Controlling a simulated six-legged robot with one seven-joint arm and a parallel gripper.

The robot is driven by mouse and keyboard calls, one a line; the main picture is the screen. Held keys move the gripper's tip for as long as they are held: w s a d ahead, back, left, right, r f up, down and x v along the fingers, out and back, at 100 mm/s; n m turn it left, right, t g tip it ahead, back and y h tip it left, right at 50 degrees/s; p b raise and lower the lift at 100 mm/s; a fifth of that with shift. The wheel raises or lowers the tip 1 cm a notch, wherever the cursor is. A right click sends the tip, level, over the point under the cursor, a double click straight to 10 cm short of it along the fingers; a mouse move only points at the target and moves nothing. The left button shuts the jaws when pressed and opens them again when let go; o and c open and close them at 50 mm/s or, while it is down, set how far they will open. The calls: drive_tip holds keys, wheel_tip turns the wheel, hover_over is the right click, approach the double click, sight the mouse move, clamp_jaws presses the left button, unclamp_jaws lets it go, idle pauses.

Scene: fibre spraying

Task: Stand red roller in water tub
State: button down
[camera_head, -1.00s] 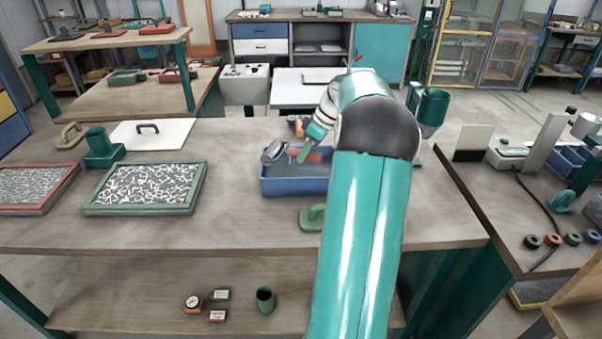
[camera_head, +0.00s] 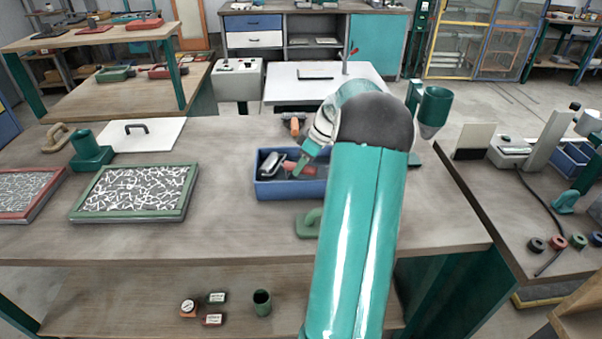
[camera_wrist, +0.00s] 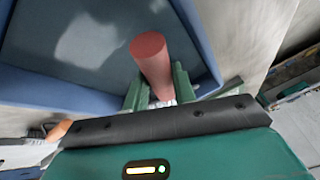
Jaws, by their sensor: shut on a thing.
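The red roller shows in the head view as a red handle (camera_head: 290,166) with a grey roller head (camera_head: 270,163) to its left, over the left part of the blue water tub (camera_head: 290,190). In the wrist view the red handle (camera_wrist: 152,58) stands out between the green fingers, its round end towards the camera. My gripper (camera_wrist: 160,92) is shut on this handle, and it also shows in the head view (camera_head: 302,167) just above the tub. The roller looks tilted and low in the tub's opening. Whether it touches the tub's floor I cannot tell. My arm hides the tub's right end.
An orange-handled roller (camera_head: 294,124) lies behind the tub. A green handled tool (camera_head: 308,224) lies in front of it. The green-framed screen (camera_head: 132,194), a green holder (camera_head: 90,155) and a white board (camera_head: 140,136) stand to the left. Bare tabletop separates screen and tub.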

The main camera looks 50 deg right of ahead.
drive_tip(key=shift+f, duration=1.7)
drive_tip(key=c, duration=1.1)
unclamp_jaws()
drive_tip(key=shift+f, duration=0.1)
drive_tip(key=shift+c, duration=0.2)
drive_tip(key=shift+r, duration=0.5)
drive_tip(key=v, duration=1.1)
drive_tip(key=shift+s+r, duration=0.2)
drive_tip(key=shift+r, duration=0.05)
